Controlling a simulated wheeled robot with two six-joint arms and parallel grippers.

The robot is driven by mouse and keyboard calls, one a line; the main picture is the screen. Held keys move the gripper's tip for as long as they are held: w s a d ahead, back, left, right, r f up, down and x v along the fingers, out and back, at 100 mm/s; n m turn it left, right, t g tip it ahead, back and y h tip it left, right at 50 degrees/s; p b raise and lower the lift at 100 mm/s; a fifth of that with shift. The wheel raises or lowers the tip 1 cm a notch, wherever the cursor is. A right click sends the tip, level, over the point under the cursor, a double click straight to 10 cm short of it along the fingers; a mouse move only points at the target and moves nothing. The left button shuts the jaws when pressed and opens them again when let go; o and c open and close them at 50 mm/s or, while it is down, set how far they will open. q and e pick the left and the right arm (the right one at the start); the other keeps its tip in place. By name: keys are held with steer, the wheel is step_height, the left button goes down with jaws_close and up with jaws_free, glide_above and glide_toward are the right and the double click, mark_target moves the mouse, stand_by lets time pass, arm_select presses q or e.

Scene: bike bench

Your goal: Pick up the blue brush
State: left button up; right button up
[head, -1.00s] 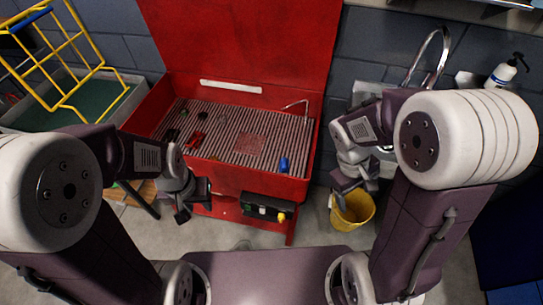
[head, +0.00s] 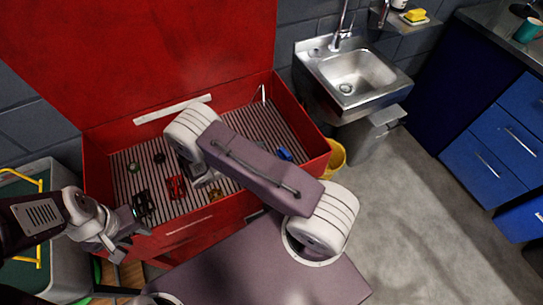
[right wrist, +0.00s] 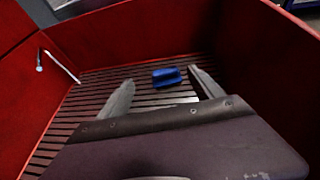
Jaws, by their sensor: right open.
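The blue brush (head: 284,154) lies on the ribbed floor of the red wash basin (head: 322,150), toward its right side, just past my right arm's link. In the right wrist view the brush (right wrist: 166,77) shows ahead, between the fingertips of my right gripper (right wrist: 160,76) as seen from there. That gripper is open and empty; I see no contact with the brush. In the head view my right arm hides most of its gripper. My left gripper (head: 127,236) is outside the basin's front left corner, its finger opening unclear.
Small parts, including a red one (head: 176,187) and a dark one (head: 143,203), lie in the basin's left half. The basin's walls and raised lid enclose the area. A thin tap (right wrist: 62,66) stands inside. A steel sink (head: 350,82) and yellow bucket (head: 336,158) are to the right.

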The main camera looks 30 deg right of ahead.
mark_target(283, 152)
arm_select(q)
steer(key=shift+s+d, duration=0.2)
steer(key=shift+d, duration=0.15)
arm_select(e)
steer(key=shift+s+d+f+n, duration=0.1)
steer(key=shift+s+f+n, duration=0.2)
steer(key=shift+s+f, duration=0.2)
steer(key=shift+s+d+t, duration=0.1)
steer(key=shift+t, duration=0.2)
steer(key=shift+d, duration=0.35)
steer(key=shift+x, duration=1.05)
steer(key=shift+d+f, duration=0.35)
steer(key=shift+d, duration=0.05)
steer(key=x, duration=0.5)
steer(key=shift+w+f+p, duration=0.25)
steer(key=shift+p, duration=0.15)
arm_select(q)
steer(key=shift+d+r, duration=0.1)
steer(key=shift+r, duration=0.4)
arm_select(e)
steer(key=shift+a, duration=0.1)
steer(key=c, duration=1.3)
arm_select(q)
steer(key=shift+r+p, duration=0.5)
arm_select(e)
steer(key=shift+o, duration=0.2)
step_height(283, 152, up, 10)
steer(key=shift+r, duration=0.1)
